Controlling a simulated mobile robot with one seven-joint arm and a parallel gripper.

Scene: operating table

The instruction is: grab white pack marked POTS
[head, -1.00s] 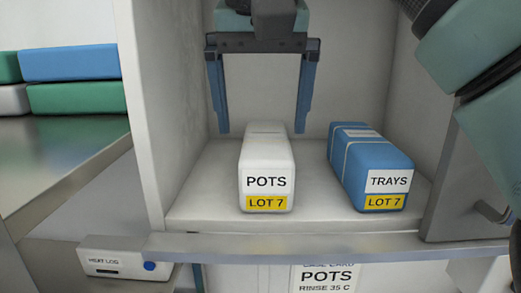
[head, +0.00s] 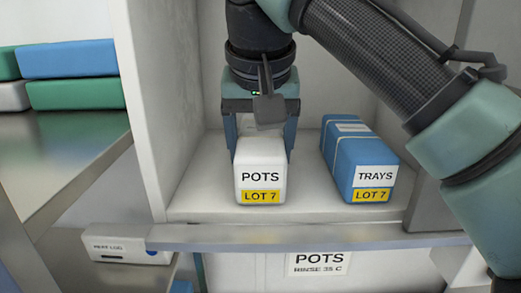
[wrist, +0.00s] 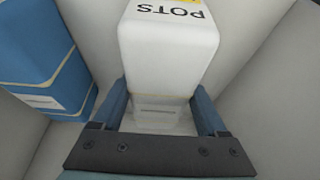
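The white pack (head: 260,168) marked POTS, with a yellow LOT 7 label, stands on the cabinet shelf. My gripper (head: 260,157) is over its rear part, one blue finger on each side. In the wrist view the white pack (wrist: 168,50) lies between the fingertips of my gripper (wrist: 160,88). The fingers sit wide at the ends of the crossbar, so the gripper looks open; narrow gaps seem to show beside the pack's rear part. Whether a fingertip touches the pack is unclear.
A blue TRAYS pack (head: 360,162) stands just right of the white pack, with a gap between; it also shows in the wrist view (wrist: 42,55). The cabinet's left wall (head: 150,110) and the front shelf edge (head: 310,238) bound the space. Blue and green packs (head: 70,62) lie outside, left.

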